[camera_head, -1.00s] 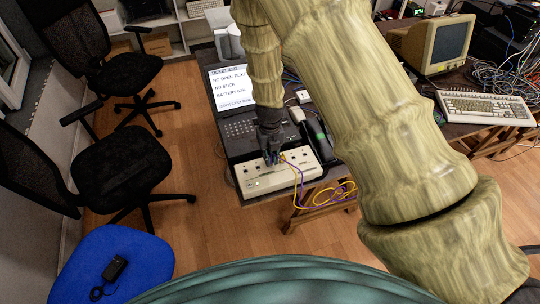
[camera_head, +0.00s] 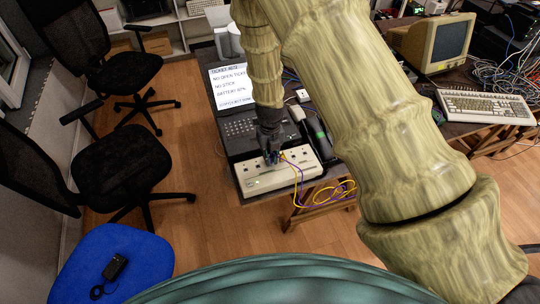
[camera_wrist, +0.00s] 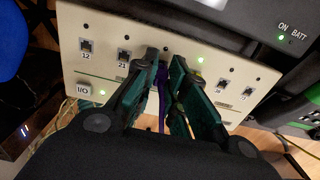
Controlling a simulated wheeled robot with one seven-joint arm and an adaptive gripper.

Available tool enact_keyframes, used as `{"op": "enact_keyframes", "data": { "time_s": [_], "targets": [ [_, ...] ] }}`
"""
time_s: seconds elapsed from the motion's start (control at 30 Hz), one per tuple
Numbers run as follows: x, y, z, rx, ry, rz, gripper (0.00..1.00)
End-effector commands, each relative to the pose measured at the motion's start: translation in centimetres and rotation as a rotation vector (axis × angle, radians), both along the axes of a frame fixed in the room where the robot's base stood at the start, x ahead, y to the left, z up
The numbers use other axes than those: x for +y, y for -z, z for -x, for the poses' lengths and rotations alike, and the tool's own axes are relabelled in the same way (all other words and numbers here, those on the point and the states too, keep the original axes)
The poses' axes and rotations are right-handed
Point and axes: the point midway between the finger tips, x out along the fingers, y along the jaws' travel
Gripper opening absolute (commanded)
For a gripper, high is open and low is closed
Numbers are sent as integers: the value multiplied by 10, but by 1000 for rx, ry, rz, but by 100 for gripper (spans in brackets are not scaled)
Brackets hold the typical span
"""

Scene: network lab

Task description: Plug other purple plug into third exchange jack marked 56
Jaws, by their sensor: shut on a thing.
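The pale exchange box (camera_head: 262,182) lies at the front edge of the desk. In the wrist view its panel (camera_wrist: 105,60) has a jack marked 12 (camera_wrist: 86,47), a jack marked 21 (camera_wrist: 123,57) and two jacks at right, (camera_wrist: 221,82) and (camera_wrist: 246,91), with labels too small to read. My gripper (camera_wrist: 166,66) is over the middle of the panel, shut on a purple plug (camera_wrist: 161,80) between its fingers. The fingers hide the middle of the panel, so I cannot tell whether the plug sits in a jack. In the head view my gripper (camera_head: 270,155) is above the box.
Purple and yellow cables (camera_head: 325,195) loop off the box's right side over the desk edge. An I/O button (camera_wrist: 83,90) is at the panel's left. A dark device (camera_head: 243,135) stands behind the box. A keyboard (camera_head: 485,106) and monitor (camera_head: 440,43) are at right.

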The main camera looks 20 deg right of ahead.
Motion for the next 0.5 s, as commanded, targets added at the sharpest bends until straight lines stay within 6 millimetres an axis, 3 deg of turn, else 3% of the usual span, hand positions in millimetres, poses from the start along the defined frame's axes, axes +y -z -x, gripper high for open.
{"op": "enact_keyframes", "data": {
  "time_s": [0.5],
  "targets": [
    [0,6,0,0,0,0,0]
  ]
}}
